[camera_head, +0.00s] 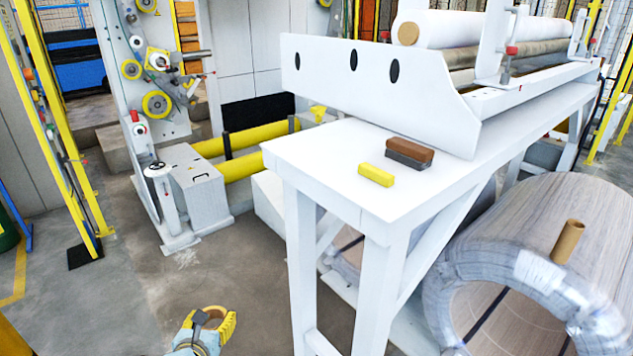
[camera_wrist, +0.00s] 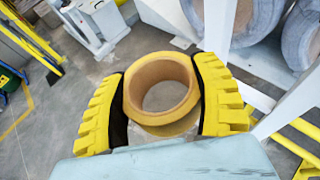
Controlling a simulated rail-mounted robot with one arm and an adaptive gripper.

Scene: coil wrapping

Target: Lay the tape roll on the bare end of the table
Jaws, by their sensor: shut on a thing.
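The tape roll (camera_wrist: 160,66) is a tan ring with an open middle. In the wrist view it sits between the two yellow fingers of my gripper (camera_wrist: 162,84), which is shut on its outer sides. In the head view my gripper (camera_head: 212,322) is low at the bottom, left of the table and below the level of its top; the roll there is small and partly hidden. The white table (camera_head: 310,160) has a bare near left end.
A yellow block (camera_head: 376,175) and a brown-and-grey block (camera_head: 408,152) lie on the table before the white roller machine (camera_head: 375,85). A large wrapped coil (camera_head: 530,220) with a brown tube (camera_head: 567,241) on it is at the right. The floor left of the table is open.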

